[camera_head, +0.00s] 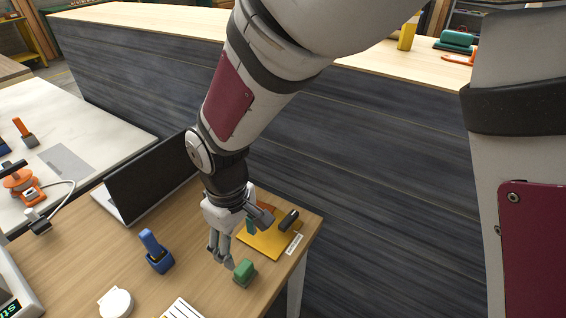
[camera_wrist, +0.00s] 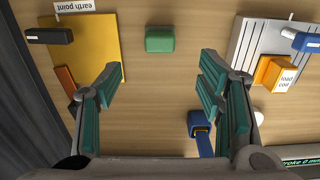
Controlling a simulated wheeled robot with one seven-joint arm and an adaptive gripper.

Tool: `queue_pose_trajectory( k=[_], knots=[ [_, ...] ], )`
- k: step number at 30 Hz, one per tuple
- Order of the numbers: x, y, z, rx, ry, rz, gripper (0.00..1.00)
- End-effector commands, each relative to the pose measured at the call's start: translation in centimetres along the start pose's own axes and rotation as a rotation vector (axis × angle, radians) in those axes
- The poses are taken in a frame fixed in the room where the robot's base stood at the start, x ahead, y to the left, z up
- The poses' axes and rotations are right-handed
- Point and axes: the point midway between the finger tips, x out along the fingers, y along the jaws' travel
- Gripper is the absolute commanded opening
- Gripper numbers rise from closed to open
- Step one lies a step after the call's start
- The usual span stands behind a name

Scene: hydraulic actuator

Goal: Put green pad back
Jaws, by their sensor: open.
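The green pad (camera_head: 244,270) is a small rounded block lying on the wooden table near its front right part. In the wrist view the green pad (camera_wrist: 160,39) lies at the top middle, ahead of my fingers and clear of them. My gripper (camera_head: 241,243) is open above the table, just behind the pad in the head view. In the wrist view my gripper (camera_wrist: 157,75) has its teal-padded fingers wide apart with nothing between them. A yellow plate (camera_wrist: 95,45) labelled "earth point" lies left of the pad; the yellow plate also shows in the head view (camera_head: 262,242).
A black block (camera_wrist: 48,36) and an orange piece (camera_wrist: 64,78) are at the yellow plate. A blue tool (camera_head: 157,252), a white round item (camera_head: 116,303) and a laptop (camera_head: 150,180) stand to the left.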

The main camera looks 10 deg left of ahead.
Motion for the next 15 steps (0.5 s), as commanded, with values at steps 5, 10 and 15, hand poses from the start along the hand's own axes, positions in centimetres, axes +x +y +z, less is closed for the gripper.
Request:
queue_pose_trajectory(
  k=[5,10,15],
  knots=[
    [-1.1,0.9,0.7,0.029,0.010,0.006,0.61],
    [-5.8,4.8,4.5,0.178,0.055,0.034,0.61],
    [-11.4,8.5,11.3,0.391,0.110,0.073,0.61]
  ],
)
